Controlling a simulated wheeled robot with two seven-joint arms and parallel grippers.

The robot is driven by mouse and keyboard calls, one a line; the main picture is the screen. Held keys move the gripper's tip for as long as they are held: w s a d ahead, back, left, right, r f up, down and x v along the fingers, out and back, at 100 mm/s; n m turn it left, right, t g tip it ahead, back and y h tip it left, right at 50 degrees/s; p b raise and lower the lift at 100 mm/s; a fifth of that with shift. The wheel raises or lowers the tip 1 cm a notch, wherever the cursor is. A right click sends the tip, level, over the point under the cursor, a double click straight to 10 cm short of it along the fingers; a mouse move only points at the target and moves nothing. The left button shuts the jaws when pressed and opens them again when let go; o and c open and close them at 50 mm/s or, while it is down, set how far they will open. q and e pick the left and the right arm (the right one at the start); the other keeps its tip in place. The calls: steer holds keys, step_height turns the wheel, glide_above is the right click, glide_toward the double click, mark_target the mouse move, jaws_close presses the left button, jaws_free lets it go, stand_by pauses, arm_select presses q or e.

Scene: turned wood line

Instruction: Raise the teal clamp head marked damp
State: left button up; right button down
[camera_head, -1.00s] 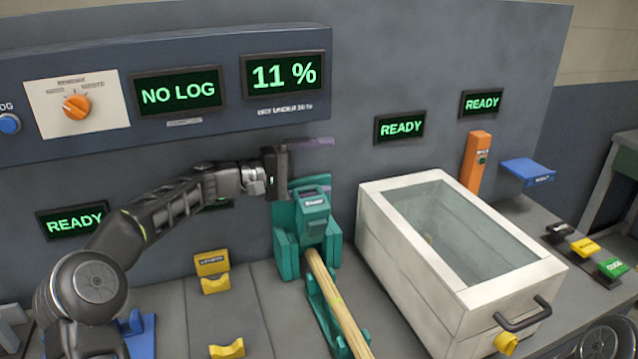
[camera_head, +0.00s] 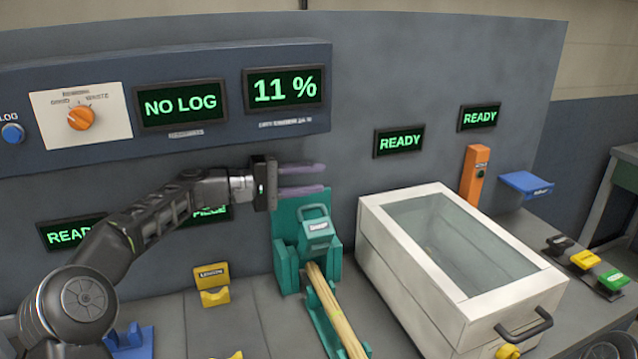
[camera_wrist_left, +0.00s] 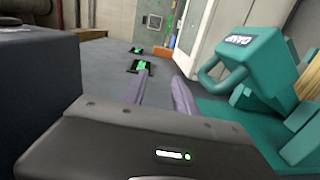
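The teal clamp head (camera_head: 317,236), with a looped handle and a label that reads DAMP, sits in front of its teal back post (camera_head: 290,232), over the end of a pale wooden piece (camera_head: 338,315). My left gripper (camera_head: 323,179) is above the clamp head and slightly left of its handle, with its purple fingers apart and nothing between them. In the left wrist view the fingers (camera_wrist_left: 160,92) point past the teal handle (camera_wrist_left: 215,82), which stands just right of them and apart. My right gripper is not in view.
A white glass-topped box (camera_head: 410,285) stands right of the clamp. A blue panel (camera_head: 232,123) with NO LOG and 11 % displays is on the wall behind. A yellow holder (camera_head: 212,297) stands left of the clamp.

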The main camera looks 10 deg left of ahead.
arm_select(q)
steer(key=b+v, duration=0.2)
steer(key=v, duration=0.4)
steer(key=shift+a+f, duration=0.25)
steer(key=shift+f, duration=0.4)
steer(key=shift+c, duration=0.3)
